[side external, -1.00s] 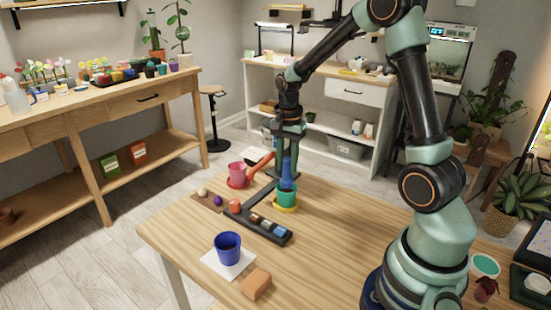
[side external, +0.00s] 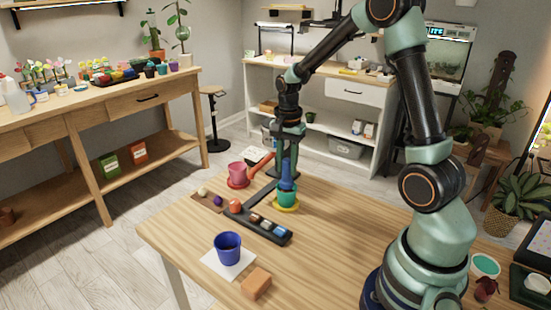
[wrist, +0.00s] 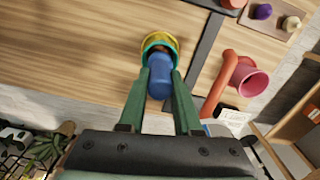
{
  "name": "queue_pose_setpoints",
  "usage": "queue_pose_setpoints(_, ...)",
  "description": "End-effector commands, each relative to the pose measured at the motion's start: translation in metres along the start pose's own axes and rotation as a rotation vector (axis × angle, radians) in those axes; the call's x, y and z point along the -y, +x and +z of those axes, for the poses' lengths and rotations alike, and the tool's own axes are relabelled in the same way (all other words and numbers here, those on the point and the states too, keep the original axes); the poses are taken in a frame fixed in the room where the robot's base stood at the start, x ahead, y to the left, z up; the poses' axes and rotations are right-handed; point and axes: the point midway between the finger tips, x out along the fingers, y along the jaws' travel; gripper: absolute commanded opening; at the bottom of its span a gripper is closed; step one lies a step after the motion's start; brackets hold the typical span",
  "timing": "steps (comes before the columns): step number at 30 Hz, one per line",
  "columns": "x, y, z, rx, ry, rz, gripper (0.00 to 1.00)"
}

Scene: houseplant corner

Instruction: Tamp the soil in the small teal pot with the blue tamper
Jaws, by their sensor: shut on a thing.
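The small teal pot (side external: 287,198) stands on a yellow saucer (side external: 287,208) on the wooden table. My gripper (side external: 287,172) is above the pot, pointing down, shut on the blue tamper (side external: 287,184). The tamper's lower end is inside the pot's mouth. In the wrist view, the blue tamper (wrist: 160,80) sits between the green fingers of my gripper (wrist: 161,74), and the teal pot's rim (wrist: 147,40) shows beyond it. A little brown soil shows inside the rim. The tamper hides most of it, so contact with the soil cannot be seen.
A pink pot (side external: 238,169) on a red saucer and an orange-red bar (side external: 261,163) are close on the left. A dark tray (side external: 268,233) with small items lies in front.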

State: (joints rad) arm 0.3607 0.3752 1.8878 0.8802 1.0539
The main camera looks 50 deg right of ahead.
Motion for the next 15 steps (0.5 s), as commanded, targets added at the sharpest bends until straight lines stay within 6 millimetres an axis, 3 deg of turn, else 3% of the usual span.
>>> queue_pose_setpoints(15, -0.0002, 0.0069, 0.0001, 0.0, 0.0, 0.001, 0.0)
